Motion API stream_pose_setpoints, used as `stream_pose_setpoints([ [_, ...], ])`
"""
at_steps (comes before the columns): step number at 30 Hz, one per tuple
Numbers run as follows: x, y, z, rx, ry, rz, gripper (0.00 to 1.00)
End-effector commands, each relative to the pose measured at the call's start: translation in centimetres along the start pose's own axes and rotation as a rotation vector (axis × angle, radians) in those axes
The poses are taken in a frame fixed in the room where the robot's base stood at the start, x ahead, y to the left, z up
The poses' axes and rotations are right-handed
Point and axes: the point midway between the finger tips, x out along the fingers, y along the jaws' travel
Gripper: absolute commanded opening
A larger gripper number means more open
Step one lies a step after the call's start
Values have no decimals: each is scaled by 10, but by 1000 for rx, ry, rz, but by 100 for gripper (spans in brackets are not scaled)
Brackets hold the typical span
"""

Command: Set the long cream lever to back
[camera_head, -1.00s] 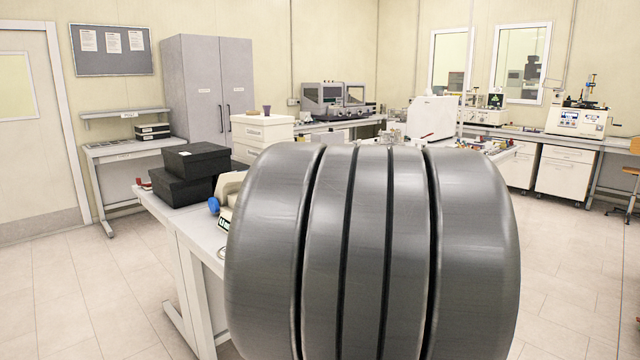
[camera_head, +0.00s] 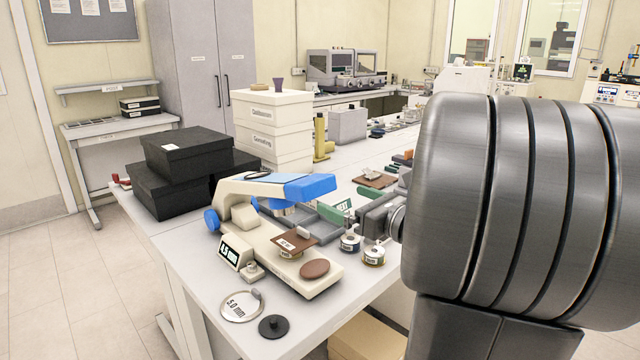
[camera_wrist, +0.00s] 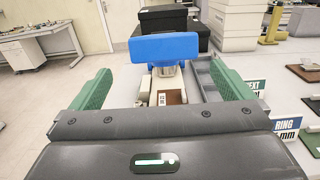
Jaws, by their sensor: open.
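The long cream lever (camera_head: 250,189) with a blue grip (camera_head: 310,187) belongs to a cream bench device (camera_head: 310,275) on the table. In the head view it stretches roughly level above the device, its blue end pointing right. In the wrist view the blue grip (camera_wrist: 165,48) lies crosswise ahead of my gripper (camera_wrist: 160,70). My gripper's green fingers are wide apart, with nothing held between them. The blue grip looks to be just beyond the fingertips; I cannot tell whether they touch. My arm covers the right of the head view.
A brown sample (camera_head: 297,239) sits on the device. A 5.0 mm disc (camera_head: 241,306) and a black disc (camera_head: 273,326) lie in front. Black boxes (camera_head: 187,152) and white drawers (camera_head: 272,125) stand behind. A grey tray (camera_wrist: 207,80) and a NEXT sign (camera_wrist: 256,87) are close on the right.

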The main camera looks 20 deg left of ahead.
Motion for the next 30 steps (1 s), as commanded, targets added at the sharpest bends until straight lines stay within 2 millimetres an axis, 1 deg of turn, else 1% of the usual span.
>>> stream_pose_setpoints([
  [1, 10, 1, 0, 1, 1, 6, 100],
  [9, 60, 1, 1, 1, 1, 4, 100],
  [15, 90, 0, 0, 2, 1, 2, 100],
  [18, 98, 1, 0, 0, 1, 3, 100],
  [21, 103, 0, 0, 0, 1, 0, 100],
  [29, 104, 0, 0, 0, 1, -1, 100],
  [30, 104, 0, 0, 0, 1, -1, 96],
])
